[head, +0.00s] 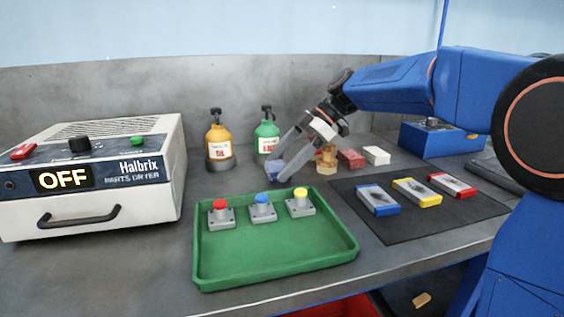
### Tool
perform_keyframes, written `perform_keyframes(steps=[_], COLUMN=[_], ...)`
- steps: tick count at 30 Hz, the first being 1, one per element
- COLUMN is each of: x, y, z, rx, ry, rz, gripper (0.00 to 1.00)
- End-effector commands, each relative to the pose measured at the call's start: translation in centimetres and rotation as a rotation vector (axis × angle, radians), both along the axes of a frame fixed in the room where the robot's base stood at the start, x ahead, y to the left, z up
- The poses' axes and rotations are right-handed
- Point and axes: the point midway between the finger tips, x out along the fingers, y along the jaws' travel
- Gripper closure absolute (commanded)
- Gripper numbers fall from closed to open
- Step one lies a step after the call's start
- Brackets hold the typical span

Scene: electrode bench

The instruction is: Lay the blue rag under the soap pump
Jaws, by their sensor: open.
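Two pump bottles stand against the back wall: an orange one (218,142) on a grey round base and a green one (266,134). Their labels are too small to read, so I cannot tell which is the soap pump. My gripper (276,167) points down and left, low over the bench in front of the green bottle, its jaws open. A small bluish patch (274,173) shows at the fingertips; it looks like the blue rag, partly hidden by the fingers. I cannot tell whether the fingers touch it.
A green tray (280,258) with three coloured-top parts lies in front. A parts dryer (95,190) reading OFF fills the left. A black mat (430,222) with three coloured blocks, a blue box (437,139) and small blocks (351,158) are to the right.

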Motion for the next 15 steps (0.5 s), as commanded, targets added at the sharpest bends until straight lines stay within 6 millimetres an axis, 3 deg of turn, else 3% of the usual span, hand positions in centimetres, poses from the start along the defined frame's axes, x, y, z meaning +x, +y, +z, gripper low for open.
perform_keyframes(steps=[8, 15], x=[0.4, 1.3], y=[-1.0, -4.2], z=[1.3, 4.5], rx=[0.0, 0.001], ry=[-0.001, -0.003], rz=[-0.001, -0.003], gripper=[0.15, 0.15])
